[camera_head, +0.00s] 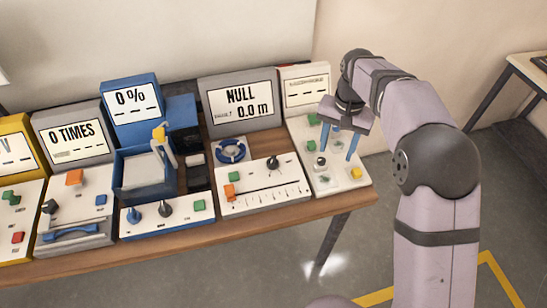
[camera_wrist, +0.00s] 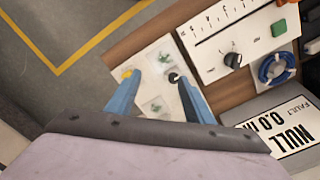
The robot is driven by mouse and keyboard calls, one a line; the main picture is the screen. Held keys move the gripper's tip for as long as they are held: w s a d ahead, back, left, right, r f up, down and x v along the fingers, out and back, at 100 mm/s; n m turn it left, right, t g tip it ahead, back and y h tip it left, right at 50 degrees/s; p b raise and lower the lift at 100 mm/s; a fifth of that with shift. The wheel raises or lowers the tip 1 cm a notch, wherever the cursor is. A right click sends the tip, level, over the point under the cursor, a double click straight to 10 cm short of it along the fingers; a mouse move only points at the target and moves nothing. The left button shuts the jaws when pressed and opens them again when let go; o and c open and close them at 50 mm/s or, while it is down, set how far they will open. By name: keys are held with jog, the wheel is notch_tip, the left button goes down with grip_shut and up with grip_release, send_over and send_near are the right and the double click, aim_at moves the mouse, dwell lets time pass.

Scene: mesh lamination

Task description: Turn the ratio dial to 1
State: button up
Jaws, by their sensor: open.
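My gripper (camera_head: 337,156) is open above the rightmost white panel (camera_head: 337,187), its blue fingers pointing down and apart. In the wrist view my gripper (camera_wrist: 156,77) has one fingertip beside a small dark round knob (camera_wrist: 173,77) and the other by a yellow button (camera_wrist: 127,73). The same knob (camera_head: 321,161) shows in the head view with a pale top. Nothing is held between the fingers. Other dark knobs stand on the scale panel (camera_head: 273,162) and the blue box (camera_head: 165,209). I cannot read which is labelled ratio, nor any dial's setting.
The NULL 0.0 m display (camera_head: 239,101) stands behind the scale panel and a blue ring (camera_head: 231,150). Left are the blue 0 % display (camera_head: 131,103) and the 0 TIMES display (camera_head: 72,132). The table's right edge lies just beyond the rightmost panel.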

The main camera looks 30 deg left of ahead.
jog(key=a+f, duration=0.1)
jog(key=a, duration=0.7)
send_over(273, 159)
jog(key=shift+w+d+f, duration=0.15)
jog(key=shift+d+f, duration=0.05)
jog(key=shift+f, duration=0.4)
jog(key=shift+w+d+f, duration=0.15)
jog(key=shift+d+f, duration=0.05)
jog(key=shift+f, duration=0.35)
jog(key=shift+s+a+f, duration=0.1)
jog(key=shift+s+a, duration=0.25)
jog(key=shift+a, duration=0.2)
jog(key=shift+f+p, duration=1.1)
jog(key=shift+f, duration=2.6)
jog(key=shift+n, duration=0.3)
jog(key=c, duration=1)
